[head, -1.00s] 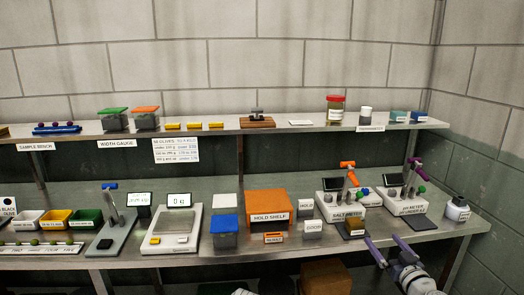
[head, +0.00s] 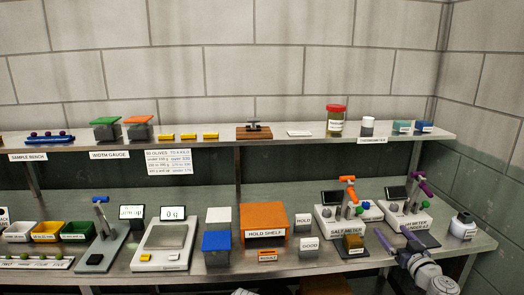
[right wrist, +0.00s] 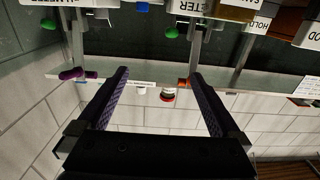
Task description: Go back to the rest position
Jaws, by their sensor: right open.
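My right gripper (head: 391,231) is open and empty, in front of the lower bench's right part, near the pH meter (head: 408,219) and the salt meter (head: 345,219). In the right wrist view its two purple-lined fingers (right wrist: 159,76) stand wide apart with nothing between them. That view is upside down, with the meters at the top and the red-lidded jar (right wrist: 168,96) seen beyond the fingers. My left gripper is not in view.
The wall closes off the right side.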

